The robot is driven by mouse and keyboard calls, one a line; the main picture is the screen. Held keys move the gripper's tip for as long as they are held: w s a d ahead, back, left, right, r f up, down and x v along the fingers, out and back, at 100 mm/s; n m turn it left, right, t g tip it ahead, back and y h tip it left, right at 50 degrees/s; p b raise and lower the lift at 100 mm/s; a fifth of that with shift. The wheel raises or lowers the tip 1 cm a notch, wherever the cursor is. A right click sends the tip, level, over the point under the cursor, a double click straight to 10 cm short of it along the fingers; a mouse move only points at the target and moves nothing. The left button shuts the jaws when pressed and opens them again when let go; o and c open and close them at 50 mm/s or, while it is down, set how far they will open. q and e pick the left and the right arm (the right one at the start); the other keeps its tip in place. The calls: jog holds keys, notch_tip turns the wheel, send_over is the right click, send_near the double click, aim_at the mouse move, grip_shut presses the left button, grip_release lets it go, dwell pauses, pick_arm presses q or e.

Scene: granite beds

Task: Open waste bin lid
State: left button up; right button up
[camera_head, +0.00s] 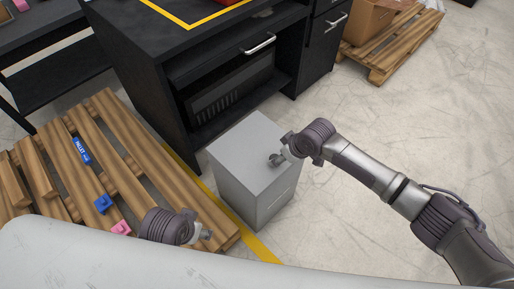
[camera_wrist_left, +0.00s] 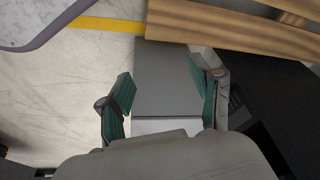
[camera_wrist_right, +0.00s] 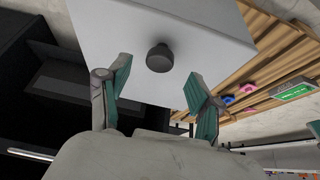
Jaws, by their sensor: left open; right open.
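The waste bin (camera_head: 240,185) is a light grey box with a flat lid, standing on the floor in front of the dark cabinet. In the right wrist view its pale lid (camera_wrist_right: 205,45) carries a dark round knob (camera_wrist_right: 160,57). My right gripper (camera_head: 278,159) is over the lid; in its wrist view the open fingers (camera_wrist_right: 158,80) are on either side below the knob, apart from it. My left gripper (camera_head: 205,234) is low, left of the bin and above the pallet's edge. In the left wrist view its fingers (camera_wrist_left: 164,85) are open and empty, with the bin (camera_wrist_left: 168,75) beyond them.
A wooden pallet (camera_head: 130,150) lies left of the bin, with blue and pink pieces on it. The dark cabinet (camera_head: 215,65) stands right behind the bin. Yellow floor tape (camera_head: 262,249) runs past the bin. Open floor (camera_head: 350,125) lies to the right.

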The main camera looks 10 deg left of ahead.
aim_at(274, 179)
pick_arm(q)
jog(key=shift+f+p, duration=0.7)
jog(key=shift+f, duration=2.15)
pick_arm(e)
jog(key=shift+s+d+r, duration=0.2)
jog(key=shift+r, duration=0.35)
